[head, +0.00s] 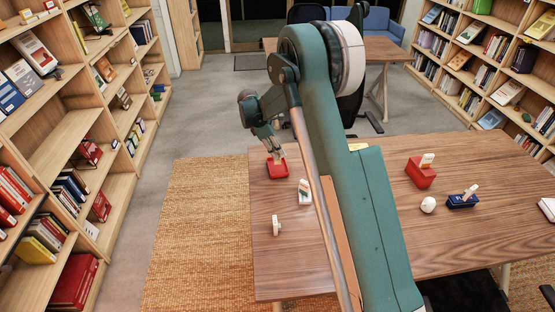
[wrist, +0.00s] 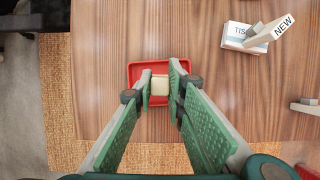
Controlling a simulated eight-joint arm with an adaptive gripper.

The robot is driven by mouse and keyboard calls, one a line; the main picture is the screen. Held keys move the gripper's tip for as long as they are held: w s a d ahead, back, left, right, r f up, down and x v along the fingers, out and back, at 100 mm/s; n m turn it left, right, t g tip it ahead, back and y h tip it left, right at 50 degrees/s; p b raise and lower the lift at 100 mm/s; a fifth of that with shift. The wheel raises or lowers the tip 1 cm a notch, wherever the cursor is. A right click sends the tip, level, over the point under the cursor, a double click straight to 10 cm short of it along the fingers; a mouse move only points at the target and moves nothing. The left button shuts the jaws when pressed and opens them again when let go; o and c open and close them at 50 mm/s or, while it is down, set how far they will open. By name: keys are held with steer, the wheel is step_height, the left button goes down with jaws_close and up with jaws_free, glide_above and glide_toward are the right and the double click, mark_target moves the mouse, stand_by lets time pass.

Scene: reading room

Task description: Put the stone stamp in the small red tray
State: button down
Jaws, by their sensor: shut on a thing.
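The small red tray (head: 285,171) sits near the far left corner of the wooden table. It also shows in the wrist view (wrist: 132,78), below my fingertips. The stone stamp is a pale cream block (wrist: 159,88) between my fingertips, seen from above against the tray's inside. My gripper (wrist: 161,80) is shut on the stamp. In the head view my gripper (head: 275,151) points down over the tray. I cannot tell whether the stamp touches the tray floor. In the head view the fingers mostly hide the stamp.
A small pale object (head: 277,225) stands nearer on the table.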

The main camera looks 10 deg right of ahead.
stand_by(0.3)
steer(key=shift+f, duration=1.85)
steer(key=shift+f+b, duration=0.1)
steer(key=shift+b, duration=0.2)
steer(key=c, duration=2.3)
jaws_free()
steer(key=p+v, duration=0.1)
steer(key=v, duration=1.1)
